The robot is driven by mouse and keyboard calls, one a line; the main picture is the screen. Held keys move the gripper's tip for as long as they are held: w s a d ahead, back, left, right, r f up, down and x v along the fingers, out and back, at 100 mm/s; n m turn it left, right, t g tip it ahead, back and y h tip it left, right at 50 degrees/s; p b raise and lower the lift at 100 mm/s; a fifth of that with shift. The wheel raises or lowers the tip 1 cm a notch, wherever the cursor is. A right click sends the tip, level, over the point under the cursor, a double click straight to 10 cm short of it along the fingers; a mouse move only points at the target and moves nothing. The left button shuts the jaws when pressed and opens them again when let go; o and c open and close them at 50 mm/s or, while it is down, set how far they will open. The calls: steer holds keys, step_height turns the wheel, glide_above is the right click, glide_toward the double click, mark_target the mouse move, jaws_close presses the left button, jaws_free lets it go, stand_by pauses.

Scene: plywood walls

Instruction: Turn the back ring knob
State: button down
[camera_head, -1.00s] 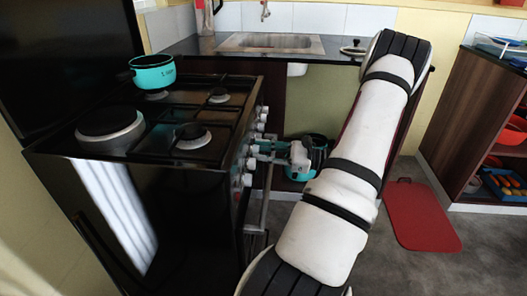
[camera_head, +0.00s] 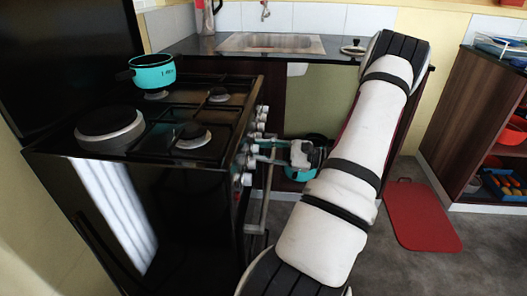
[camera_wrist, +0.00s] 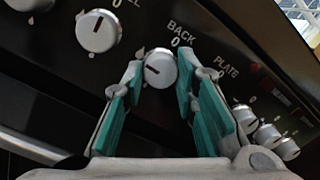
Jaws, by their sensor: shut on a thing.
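The back ring knob (camera_wrist: 158,67) is a round silver knob under the label BACK on the black stove front. Its dark pointer line points to the left in the wrist view, unlike the neighbouring knob's line, which points up. My gripper (camera_wrist: 159,77) has its teal fingers on both sides of this knob and is shut on it. In the head view my gripper (camera_head: 258,151) reaches from the right to the column of knobs on the stove's front edge, where the fingers partly hide the knobs. The stove (camera_head: 140,175) stands at the left.
A teal pot (camera_head: 153,72) stands on the back of the hob. Other knobs sit close by, including the one at left (camera_wrist: 97,32) and several smaller ones at right (camera_wrist: 267,136). An oven handle (camera_head: 263,195) runs below.

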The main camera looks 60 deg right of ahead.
steer(key=c, duration=1.3)
jaws_free()
steer(key=v, duration=1.2)
steer(key=shift+a, duration=0.1)
jaws_close()
